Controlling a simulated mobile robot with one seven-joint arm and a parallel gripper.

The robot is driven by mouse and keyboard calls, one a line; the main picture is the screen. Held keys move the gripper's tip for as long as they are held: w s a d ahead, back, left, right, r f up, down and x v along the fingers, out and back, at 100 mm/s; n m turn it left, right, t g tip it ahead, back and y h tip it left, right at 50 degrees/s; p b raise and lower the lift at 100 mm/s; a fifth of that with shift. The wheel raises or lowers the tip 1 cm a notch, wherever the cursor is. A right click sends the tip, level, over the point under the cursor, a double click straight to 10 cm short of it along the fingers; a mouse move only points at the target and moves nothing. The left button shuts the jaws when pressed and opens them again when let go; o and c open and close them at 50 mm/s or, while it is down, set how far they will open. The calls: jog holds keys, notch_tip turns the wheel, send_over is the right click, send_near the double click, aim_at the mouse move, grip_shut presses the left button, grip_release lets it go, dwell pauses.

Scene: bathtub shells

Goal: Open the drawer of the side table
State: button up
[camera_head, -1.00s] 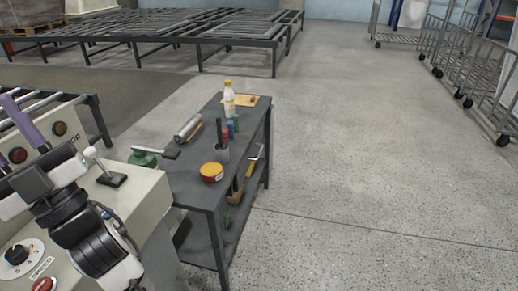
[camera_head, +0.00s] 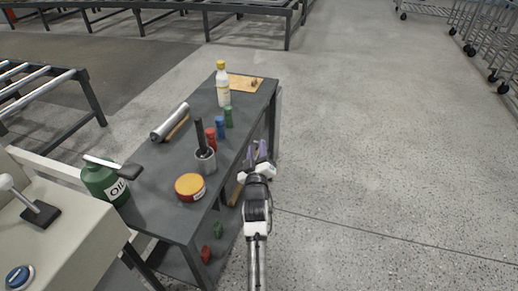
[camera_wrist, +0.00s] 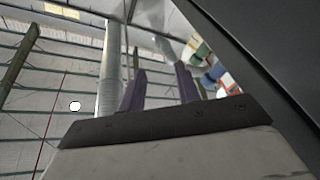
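The dark grey side table (camera_head: 160,200) stands left of centre in the head view, its long side facing right. No drawer front or handle can be made out; my arm covers part of that side. My gripper (camera_head: 259,151) is beside the table's right edge, near its middle, fingers pointing away from the camera. In the wrist view my gripper (camera_wrist: 159,86) shows two purple fingers apart with nothing held between them. A dark surface fills the wrist view's right side; I cannot tell whether the fingers touch anything.
On the table top are a round yellow tin (camera_head: 190,187), a grey cup (camera_head: 205,161), a white bottle (camera_head: 223,88), a metal roll (camera_head: 170,122) and a green oil can (camera_head: 104,182). A control console (camera_head: 75,235) stands at the lower left. The floor (camera_head: 380,150) to the right is clear.

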aim_at(257, 155)
jog(key=s+f+n, duration=0.4)
jog(key=f+n, duration=0.1)
jog(key=f, duration=0.9)
jog(key=shift+t+y, duration=0.3)
jog(key=shift+y, duration=0.1)
jog(key=p+x, duration=0.1)
jog(key=x, duration=1.2)
jog(key=shift+w+d, duration=0.15)
jog(key=shift+w, duration=0.25)
grip_shut()
